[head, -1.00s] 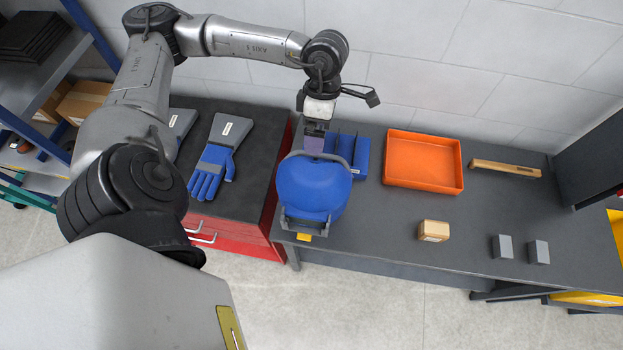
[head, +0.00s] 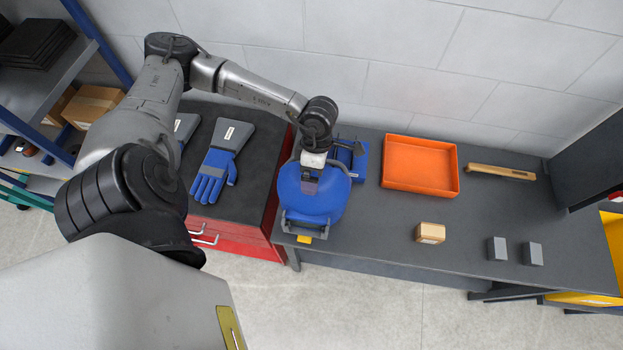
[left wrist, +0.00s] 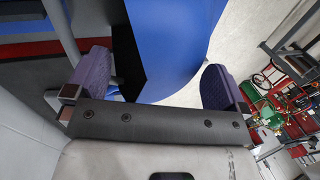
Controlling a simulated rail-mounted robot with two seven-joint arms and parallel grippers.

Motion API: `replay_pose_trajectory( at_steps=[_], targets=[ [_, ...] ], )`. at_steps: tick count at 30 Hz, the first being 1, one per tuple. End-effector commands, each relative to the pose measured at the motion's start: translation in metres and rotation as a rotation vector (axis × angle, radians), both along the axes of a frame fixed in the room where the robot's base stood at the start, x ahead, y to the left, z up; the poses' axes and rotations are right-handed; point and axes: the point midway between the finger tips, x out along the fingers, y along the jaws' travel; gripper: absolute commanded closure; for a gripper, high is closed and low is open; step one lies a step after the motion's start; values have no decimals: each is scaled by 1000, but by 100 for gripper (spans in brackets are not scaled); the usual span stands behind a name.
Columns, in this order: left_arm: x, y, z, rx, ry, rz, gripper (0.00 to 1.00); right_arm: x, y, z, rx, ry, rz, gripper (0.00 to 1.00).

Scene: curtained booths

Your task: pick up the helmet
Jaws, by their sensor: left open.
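The blue helmet (head: 313,205) rests at the left front of the dark grey bench (head: 390,245), with grey fittings around it. My left gripper (head: 310,182) is over the back part of the helmet, and the wrist hides part of it. In the left wrist view the purple fingers of my left gripper (left wrist: 157,70) are spread wide. The blue shell of the helmet (left wrist: 175,40) shows in the gap between them. I cannot tell whether either finger touches it. My right gripper is in neither view.
A blue holder (head: 358,155) stands just behind the helmet, partly hidden. An orange tray (head: 421,188), a wooden-handled tool (head: 500,171), a wooden block (head: 430,233) and grey blocks (head: 532,253) lie to the right. Blue-grey gloves (head: 217,165) lie on the red cabinet (head: 240,237) at left.

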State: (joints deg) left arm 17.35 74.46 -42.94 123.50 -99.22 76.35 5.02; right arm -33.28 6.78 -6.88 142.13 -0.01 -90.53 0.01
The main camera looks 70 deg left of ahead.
Motion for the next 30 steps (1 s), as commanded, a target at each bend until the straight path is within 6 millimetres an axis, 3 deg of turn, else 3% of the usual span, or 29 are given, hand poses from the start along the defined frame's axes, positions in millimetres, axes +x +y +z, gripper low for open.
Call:
replay_pose_trajectory(
  at_steps=[10, 30],
  targets=[
    [-1, -1, -5, 0, -1, 0, 1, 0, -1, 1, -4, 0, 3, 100],
    [-1, -1, -5, 0, -1, 0, 65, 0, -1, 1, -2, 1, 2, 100]
  ],
)
